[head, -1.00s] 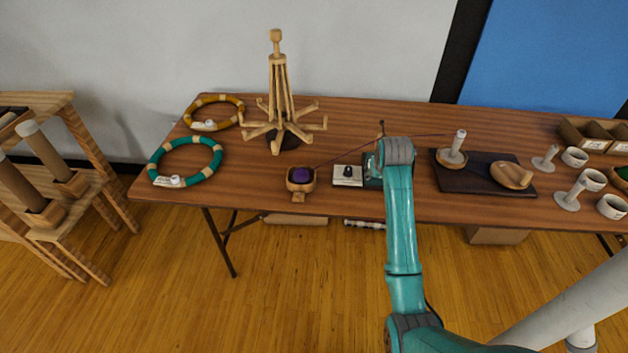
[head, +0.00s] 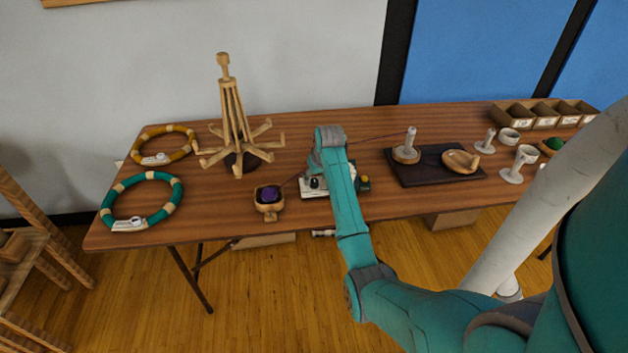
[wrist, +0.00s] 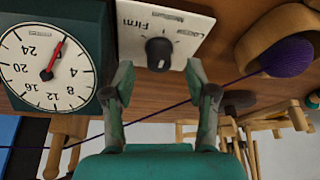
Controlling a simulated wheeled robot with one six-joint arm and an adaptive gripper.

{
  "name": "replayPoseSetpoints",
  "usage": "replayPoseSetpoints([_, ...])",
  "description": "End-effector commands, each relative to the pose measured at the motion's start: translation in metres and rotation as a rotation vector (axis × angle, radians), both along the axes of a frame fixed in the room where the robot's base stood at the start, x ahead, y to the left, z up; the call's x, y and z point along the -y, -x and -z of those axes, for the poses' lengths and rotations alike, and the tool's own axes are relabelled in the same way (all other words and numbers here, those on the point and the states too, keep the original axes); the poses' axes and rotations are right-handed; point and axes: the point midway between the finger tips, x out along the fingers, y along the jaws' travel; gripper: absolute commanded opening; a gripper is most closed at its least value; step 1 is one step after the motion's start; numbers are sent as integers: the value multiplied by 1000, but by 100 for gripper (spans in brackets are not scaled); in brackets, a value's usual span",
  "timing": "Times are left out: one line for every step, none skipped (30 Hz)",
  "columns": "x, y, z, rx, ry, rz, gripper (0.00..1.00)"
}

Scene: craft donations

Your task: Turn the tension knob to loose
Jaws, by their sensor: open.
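The tension knob (wrist: 158,54) is a small black knob on a white panel (wrist: 190,22) marked "Firm" at left and a word that looks like "Loose" at right, in the wrist view. Its pale pointer mark faces about up in that view, between the two words. My gripper (wrist: 160,72) is open, one finger to each side of the knob and apart from it. In the head view the knob (head: 314,183) and panel (head: 309,194) show just left of my arm's end, which hides the fingers.
A green box with a dial (wrist: 46,68) and red needle stands beside the panel. A purple yarn ball (wrist: 288,57) sits in a wooden holder on the other side. A thin purple strand crosses the wrist view near my fingers. A wooden yarn winder (head: 233,125) stands behind.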

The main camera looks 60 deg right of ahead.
Motion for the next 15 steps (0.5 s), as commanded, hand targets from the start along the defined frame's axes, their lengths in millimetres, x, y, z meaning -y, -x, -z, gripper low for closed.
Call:
replayPoseSetpoints([1, -2, 6, -1, -1, 0, 57])
replayPoseSetpoints([2, -3, 9, -1, -1, 0, 57])
replayPoseSetpoints([3, -4, 13, -1, -1, 0, 57])
replayPoseSetpoints([4, -5, 15, 0, 0, 0, 57])
replayPoseSetpoints([4, -6, 17, 0, 0, 0, 57])
replayPoseSetpoints([4, -7, 19, 0, 0, 0, 57])
replayPoseSetpoints([5, -7, 20, 0, 0, 0, 57])
replayPoseSetpoints([5, -7, 21, 0, 0, 0, 57])
replayPoseSetpoints([5, -8, 22, 0, 0, -1, 57])
replayPoseSetpoints([5, -8, 22, 1, 1, -1, 57])
replayPoseSetpoints([5, -8, 23, 1, 1, -1, 57])
replayPoseSetpoints([5, -8, 23, 1, 1, -1, 57])
replayPoseSetpoints([5, -8, 23, 1, 1, -1, 57])
replayPoseSetpoints([5, -8, 23, 1, 1, -1, 57])
replayPoseSetpoints([5, -8, 23, 1, 1, -1, 57])
